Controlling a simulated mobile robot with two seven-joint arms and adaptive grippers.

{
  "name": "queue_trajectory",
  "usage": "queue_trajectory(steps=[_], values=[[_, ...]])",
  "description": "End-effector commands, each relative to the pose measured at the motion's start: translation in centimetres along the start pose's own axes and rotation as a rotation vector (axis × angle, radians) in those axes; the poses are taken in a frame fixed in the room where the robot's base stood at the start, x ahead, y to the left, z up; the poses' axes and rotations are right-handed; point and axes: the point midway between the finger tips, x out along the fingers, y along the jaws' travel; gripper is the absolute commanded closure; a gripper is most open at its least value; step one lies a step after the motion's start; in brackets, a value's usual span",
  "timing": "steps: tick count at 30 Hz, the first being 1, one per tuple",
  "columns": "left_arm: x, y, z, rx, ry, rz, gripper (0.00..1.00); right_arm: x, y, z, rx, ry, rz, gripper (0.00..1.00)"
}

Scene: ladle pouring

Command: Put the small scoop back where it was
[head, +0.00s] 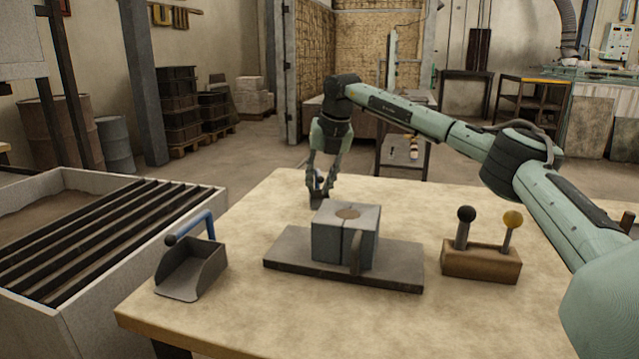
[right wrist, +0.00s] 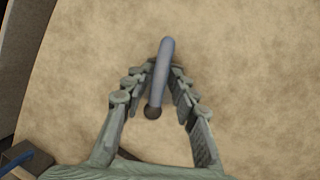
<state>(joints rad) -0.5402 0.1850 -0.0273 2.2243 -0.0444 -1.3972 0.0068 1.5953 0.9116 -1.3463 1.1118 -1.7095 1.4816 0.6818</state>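The small scoop (head: 318,199) is a little dark shape at the far side of the table, under my right gripper (head: 320,184). In the right wrist view, its blue-grey handle (right wrist: 164,75) with a dark ball end lies between the fingers of my right gripper (right wrist: 164,70). The fingers close in on both sides of the handle and appear to touch it. The scoop's body is hidden there. I cannot tell whether the scoop rests on the table or hangs just above it. My left gripper is not in view.
A grey block mould (head: 335,238) stands on a dark board (head: 395,277) mid-table. A larger scoop (head: 190,272) with a blue handle lies front left. A wooden stand (head: 480,264) holds two ball-topped levers on the right. A slatted sand bin (head: 75,320) adjoins the table (head: 245,325) on the left.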

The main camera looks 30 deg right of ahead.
Motion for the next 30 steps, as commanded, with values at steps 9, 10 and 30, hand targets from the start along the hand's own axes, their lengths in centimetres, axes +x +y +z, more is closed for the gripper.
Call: queue_trajectory(steps=[9,10,30], values=[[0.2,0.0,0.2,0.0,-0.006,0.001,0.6,-4.7,0.1,0.2,0.0,-0.004,0.003,0.71],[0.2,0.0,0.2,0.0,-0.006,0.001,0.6,-5.4,0.1,0.2,0.0,-0.004,0.003,0.71],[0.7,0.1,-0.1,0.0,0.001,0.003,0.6,-12.2,0.1,0.1,0.0,0.0,0.0,0.71]])
